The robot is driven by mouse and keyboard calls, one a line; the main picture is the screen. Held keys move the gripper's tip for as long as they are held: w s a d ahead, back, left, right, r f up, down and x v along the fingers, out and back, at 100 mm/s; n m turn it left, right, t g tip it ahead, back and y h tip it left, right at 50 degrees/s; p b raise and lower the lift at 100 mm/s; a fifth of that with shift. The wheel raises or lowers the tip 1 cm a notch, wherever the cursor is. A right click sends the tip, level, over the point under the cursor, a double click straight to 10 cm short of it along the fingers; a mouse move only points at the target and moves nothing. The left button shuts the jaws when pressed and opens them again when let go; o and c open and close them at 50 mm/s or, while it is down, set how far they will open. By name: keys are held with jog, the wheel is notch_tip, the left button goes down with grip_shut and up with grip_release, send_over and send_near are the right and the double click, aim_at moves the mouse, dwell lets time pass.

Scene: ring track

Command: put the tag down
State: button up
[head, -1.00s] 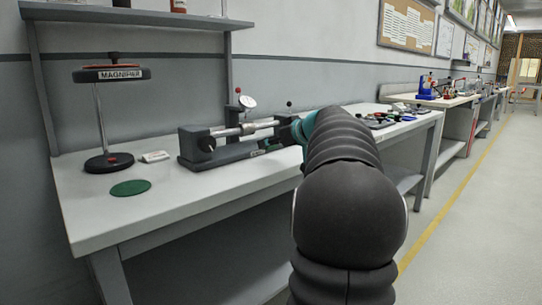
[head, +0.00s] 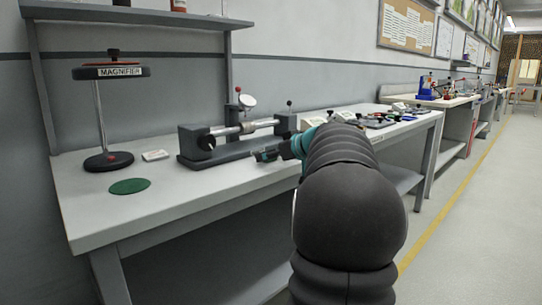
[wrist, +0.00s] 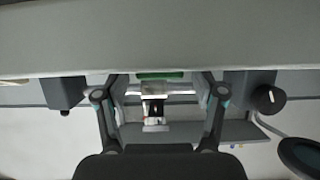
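In the head view my gripper (head: 268,155) is small and dark, just in front of the bench gauge (head: 228,142) and low over the bench, pointing left. My arm hides part of the bench behind it.
The bench (head: 190,195) also carries a magnifier stand (head: 108,160), a green disc (head: 130,186) and a small white card (head: 155,155) at the left. Several small items lie at the right end. The bench front is clear. The wrist picture looks upside down.

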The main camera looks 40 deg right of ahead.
jog(key=shift+r, duration=0.1)
jog(key=shift+r+p, duration=0.2)
jog(key=shift+p, duration=0.15)
jog(key=a+v, duration=0.1)
jog(key=v, duration=1.1)
jog(key=s+a+f+g+y, duration=0.15)
jog(key=a+f, duration=0.35)
jog(key=a, duration=0.7)
jog(key=s+a+f+g, duration=0.1)
jog(key=a+f+g, duration=0.3)
jog(key=a, duration=0.7)
jog(key=s+a+f+m+g+h, duration=0.1)
jog(key=s+a+f+g+h, duration=0.1)
jog(key=s+a+f, duration=1.1)
jog(key=s+f+b, duration=0.1)
jog(key=s+f, duration=0.1)
jog(key=s, duration=0.1)
jog(key=shift+s+a+f+h, duration=0.2)
jog(key=shift+s+a+h, duration=0.1)
jog(key=shift+h, duration=0.05)
